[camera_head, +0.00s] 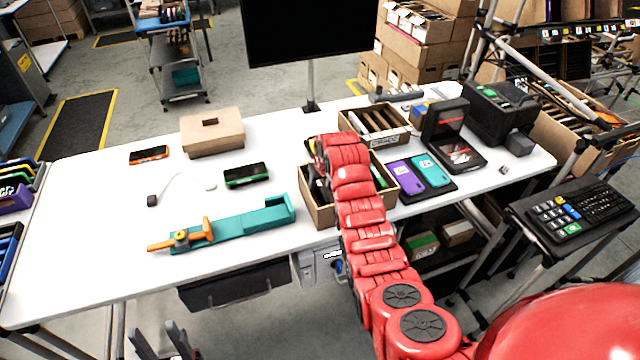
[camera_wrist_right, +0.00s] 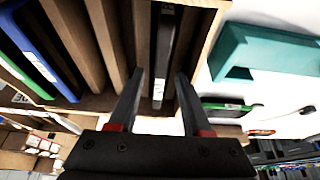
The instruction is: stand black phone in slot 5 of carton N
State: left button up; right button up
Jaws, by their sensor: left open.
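A black phone (camera_wrist_right: 166,50) with a small white label stands in a slot between brown dividers of a carton (camera_wrist_right: 205,3) in the right wrist view. My right gripper (camera_wrist_right: 159,75) has its fingers on either side of the phone's near end, with gaps showing. In the head view my red right arm reaches over the front carton (camera_head: 322,215) and hides the gripper and most of the slots. A second carton (camera_head: 408,140) stands behind it; I cannot read which is N. My left gripper (camera_head: 160,340) is open and empty, low in front of the table.
A teal holder with an orange clamp (camera_head: 240,222), a green-edged dark phone (camera_head: 246,174), an orange-edged phone (camera_head: 149,155) and a cardboard box (camera_head: 212,135) lie left of the cartons. Purple (camera_head: 404,175) and teal (camera_head: 431,170) phones lie to the right.

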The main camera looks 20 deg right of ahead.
dwell(0.3)
jog(key=b+v, duration=0.3)
jog(key=v, duration=0.5)
jog(key=shift+r, duration=0.25)
jog(key=p+v, duration=0.9)
jog(key=p, duration=0.1)
jog(key=shift+p, duration=0.3)
notch_tip(320, 180, up, 7)
jog(key=p, duration=0.7)
